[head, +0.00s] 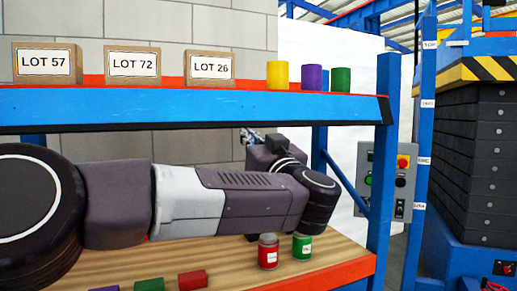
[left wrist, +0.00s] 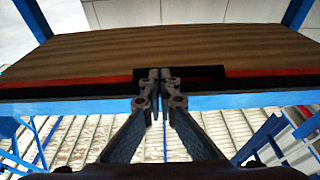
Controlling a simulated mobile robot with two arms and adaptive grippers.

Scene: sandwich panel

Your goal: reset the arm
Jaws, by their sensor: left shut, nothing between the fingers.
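My left arm reaches in from the left across the space between the two shelf levels. My left gripper (head: 249,137) is partly hidden behind its own wrist, under the upper shelf and towards the back. In the left wrist view, the left gripper (left wrist: 160,73) is shut and empty, its fingertips together in front of a wooden board with a red and blue edge. My right gripper is in neither view.
The blue upper shelf (head: 200,104) bears lot boxes and yellow, purple and green cylinders. A red can (head: 268,252) and a green can (head: 302,246) stand on the wooden lower shelf (head: 335,262), with coloured blocks at front left.

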